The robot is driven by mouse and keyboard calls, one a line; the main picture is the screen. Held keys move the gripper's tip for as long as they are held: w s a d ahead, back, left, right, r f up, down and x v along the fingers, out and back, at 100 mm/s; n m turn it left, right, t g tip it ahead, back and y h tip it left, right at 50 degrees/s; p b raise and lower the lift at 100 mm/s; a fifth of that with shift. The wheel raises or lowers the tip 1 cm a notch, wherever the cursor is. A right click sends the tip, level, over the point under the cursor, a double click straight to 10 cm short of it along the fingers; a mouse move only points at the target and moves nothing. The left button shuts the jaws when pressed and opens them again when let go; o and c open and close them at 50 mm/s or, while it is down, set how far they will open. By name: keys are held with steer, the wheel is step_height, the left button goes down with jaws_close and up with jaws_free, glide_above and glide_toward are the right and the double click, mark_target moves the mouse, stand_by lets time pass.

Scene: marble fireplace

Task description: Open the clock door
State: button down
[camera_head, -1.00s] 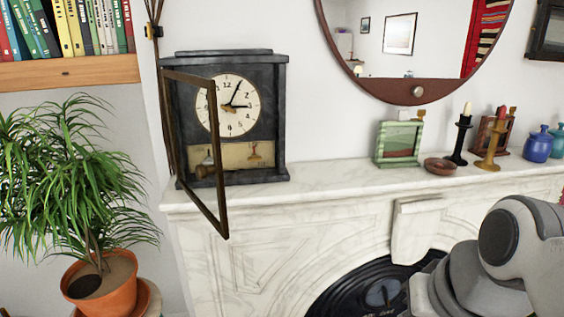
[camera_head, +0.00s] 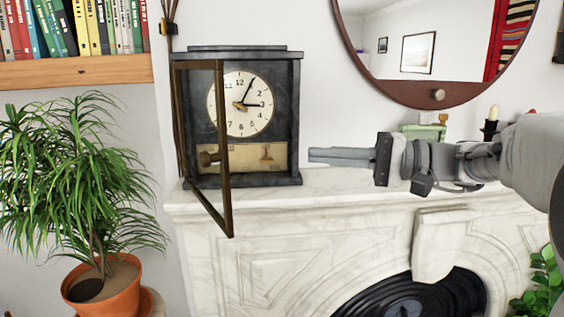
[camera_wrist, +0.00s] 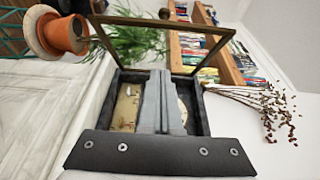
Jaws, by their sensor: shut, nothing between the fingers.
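The dark clock (camera_head: 285,120) stands upright on the left end of the mantel, with a white dial (camera_head: 240,103) and a tan lower panel. Its framed clock door (camera_head: 226,150) is hinged at the left and stands swung open, out past the mantel's front edge. In the wrist view the door (camera_wrist: 205,27) stands out from the clock (camera_wrist: 199,117). My gripper (camera_head: 312,156) is shut and empty, pointing left, to the right of the clock and apart from the door. In the wrist view its fingers (camera_wrist: 163,75) hide part of the clock's front.
The white marble mantel (camera_head: 330,184) runs to the right; a green frame (camera_head: 424,132) and a candlestick stand partly behind my arm. A round mirror (camera_head: 430,95) hangs above. A potted plant (camera_head: 105,290) stands at the left, below a bookshelf (camera_head: 75,74).

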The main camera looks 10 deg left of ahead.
steer(key=s+a+p, duration=0.1)
steer(key=a+p, duration=0.1)
steer(key=a, duration=1.1)
steer(key=shift+s, duration=0.35)
